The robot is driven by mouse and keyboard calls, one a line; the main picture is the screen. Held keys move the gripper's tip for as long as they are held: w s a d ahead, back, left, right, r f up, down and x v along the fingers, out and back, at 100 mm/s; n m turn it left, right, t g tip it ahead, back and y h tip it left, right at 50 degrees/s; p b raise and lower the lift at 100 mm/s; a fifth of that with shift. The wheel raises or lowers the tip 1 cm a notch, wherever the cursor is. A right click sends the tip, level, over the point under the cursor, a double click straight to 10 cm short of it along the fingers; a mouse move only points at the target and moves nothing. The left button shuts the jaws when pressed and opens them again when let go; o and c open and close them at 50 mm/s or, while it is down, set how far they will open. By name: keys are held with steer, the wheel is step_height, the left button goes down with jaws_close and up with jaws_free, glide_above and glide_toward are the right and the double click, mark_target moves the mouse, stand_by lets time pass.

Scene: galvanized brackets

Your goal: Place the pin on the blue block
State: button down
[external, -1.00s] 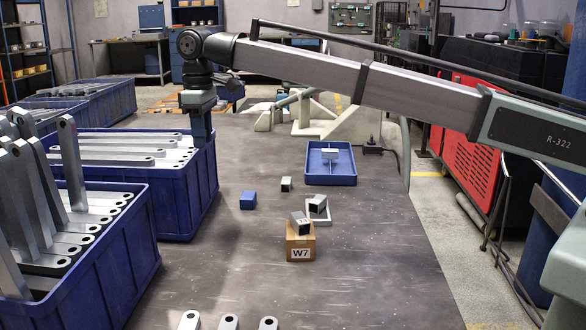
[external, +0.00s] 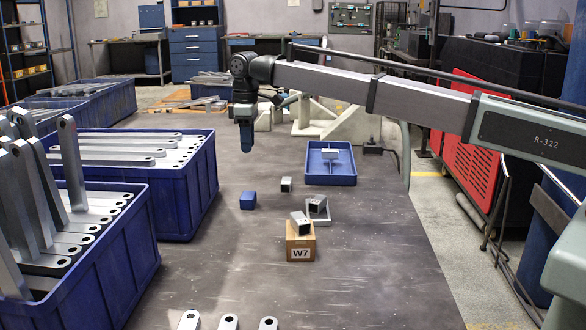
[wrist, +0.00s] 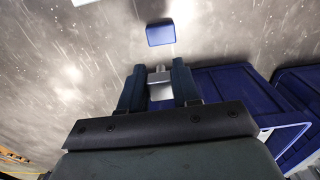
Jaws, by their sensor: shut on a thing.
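My gripper (external: 246,142) hangs pointing down above the table, behind the blue block (external: 248,201) and clear of it in the external view. In the wrist view my gripper (wrist: 158,72) is shut on a small silver-grey metal piece, which I take to be the pin (wrist: 160,88). The fingers hide part of it, and it cannot be made out in the external view. The blue block (wrist: 160,33) also shows in the wrist view, just beyond the fingertips, with its top bare.
A small metal cube (external: 286,184) lies right of the block. A blue tray (external: 331,180) holds a pale piece. A cardboard box (external: 300,247) marked W7 bears a metal tube (external: 299,222). A large blue bin (external: 180,205) of brackets stands left.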

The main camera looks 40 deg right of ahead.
mark_target(250, 194)
step_height(250, 194, down, 12)
steer(key=shift+f, duration=0.2)
stand_by(0.5)
steer(key=c, duration=0.8)
jaws_free()
steer(key=shift+f, duration=0.1)
step_height(250, 194, up, 12)
steer(key=shift+r, duration=0.1)
